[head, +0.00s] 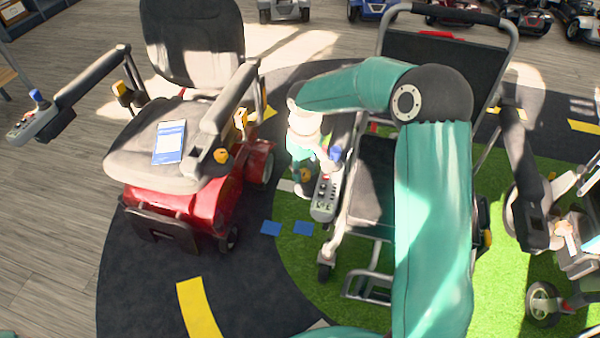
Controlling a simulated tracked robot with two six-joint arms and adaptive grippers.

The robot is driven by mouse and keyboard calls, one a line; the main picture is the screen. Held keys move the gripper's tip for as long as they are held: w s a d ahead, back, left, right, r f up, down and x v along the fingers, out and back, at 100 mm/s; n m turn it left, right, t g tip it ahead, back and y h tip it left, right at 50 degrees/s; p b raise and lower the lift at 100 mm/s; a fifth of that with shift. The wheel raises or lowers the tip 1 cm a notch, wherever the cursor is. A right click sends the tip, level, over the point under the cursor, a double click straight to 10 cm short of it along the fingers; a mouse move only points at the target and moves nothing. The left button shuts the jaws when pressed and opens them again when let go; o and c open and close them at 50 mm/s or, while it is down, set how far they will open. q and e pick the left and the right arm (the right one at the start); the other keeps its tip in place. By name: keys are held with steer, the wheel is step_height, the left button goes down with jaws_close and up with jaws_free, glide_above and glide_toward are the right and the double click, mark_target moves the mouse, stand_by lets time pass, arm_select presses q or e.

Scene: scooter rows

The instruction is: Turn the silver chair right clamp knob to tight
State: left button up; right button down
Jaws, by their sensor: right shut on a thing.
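The silver chair (368,262) stands on green turf right of centre, with a dark seat (370,205) and a black backrest. My right arm crosses in front of it and hides much of its right half. My right gripper (305,178) is at the left side of this chair, pointing down beside the joystick box. It is shut on the orange right clamp knob (306,174), which is mostly covered by the fingers. The knob's marking and turn angle cannot be read. Another orange knob (487,238) shows at the chair's other side. My left gripper is not in view.
The joystick box (325,197) with a blue-topped stick is close to the right of my gripper. Another chair (578,240) is at the right edge. The dark floor in front is clear.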

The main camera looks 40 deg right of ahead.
mark_target(305, 172)
steer(key=shift+s+f+m, duration=0.1)
steer(key=shift+s+m, duration=0.1)
steer(key=shift+m, duration=0.4)
steer(key=c, duration=1)
jaws_free()
steer(key=shift+c, duration=0.2)
steer(key=shift+w, duration=0.1)
step_height(305, 172, up, 12)
